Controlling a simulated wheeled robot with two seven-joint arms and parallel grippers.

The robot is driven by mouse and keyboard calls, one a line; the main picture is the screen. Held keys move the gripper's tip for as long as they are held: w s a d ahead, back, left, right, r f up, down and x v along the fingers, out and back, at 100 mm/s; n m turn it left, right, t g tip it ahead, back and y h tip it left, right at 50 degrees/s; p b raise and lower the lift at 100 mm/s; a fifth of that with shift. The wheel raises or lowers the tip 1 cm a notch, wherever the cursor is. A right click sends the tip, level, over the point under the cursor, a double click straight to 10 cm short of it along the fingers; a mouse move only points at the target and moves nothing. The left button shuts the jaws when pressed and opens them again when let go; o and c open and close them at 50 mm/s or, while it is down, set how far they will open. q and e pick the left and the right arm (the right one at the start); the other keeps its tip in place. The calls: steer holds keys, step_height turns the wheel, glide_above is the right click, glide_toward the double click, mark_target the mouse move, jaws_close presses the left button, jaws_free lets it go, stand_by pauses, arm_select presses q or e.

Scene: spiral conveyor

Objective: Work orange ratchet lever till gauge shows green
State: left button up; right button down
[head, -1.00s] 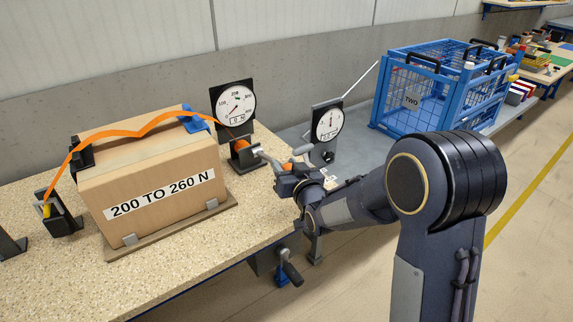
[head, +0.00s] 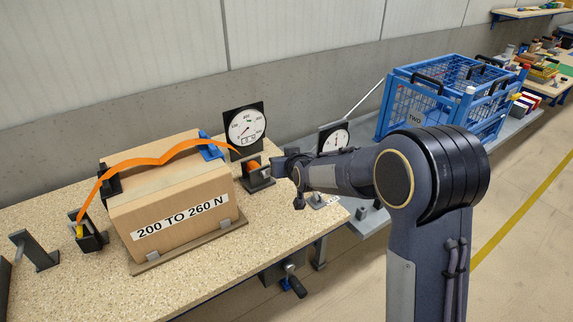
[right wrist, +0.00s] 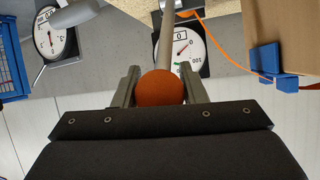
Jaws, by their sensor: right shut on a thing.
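The ratchet (head: 257,174) sits on the bench right of the box, with orange strap wound on it. Its grey lever (right wrist: 167,35) ends in an orange ball knob (right wrist: 162,87), held between the fingers of my right gripper (right wrist: 160,92). In the head view my right gripper (head: 283,166) is beside the ratchet and hides the knob. The round gauge (head: 246,128) stands behind the ratchet; it also shows in the right wrist view (right wrist: 180,50), with a red needle and a small green mark. The needle's exact reading is too small to tell. My left gripper is out of view.
An orange strap (head: 150,160) runs over the cardboard box (head: 175,205), labelled "200 TO 260 N", to a left anchor (head: 90,235). A second gauge (head: 334,138) stands partly behind my right arm. A blue wire crate (head: 405,105) is further right.

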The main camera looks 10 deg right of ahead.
steer(key=shift+w+a+r, duration=0.1)
steer(key=shift+w+r, duration=0.1)
steer(key=c, duration=1.3)
jaws_free()
steer(key=o, duration=0.4)
steer(key=shift+f, duration=0.1)
steer(key=a+v, duration=0.1)
steer(key=v, duration=0.6)
steer(key=shift+s+d, duration=0.35)
steer(key=shift+d, duration=0.2)
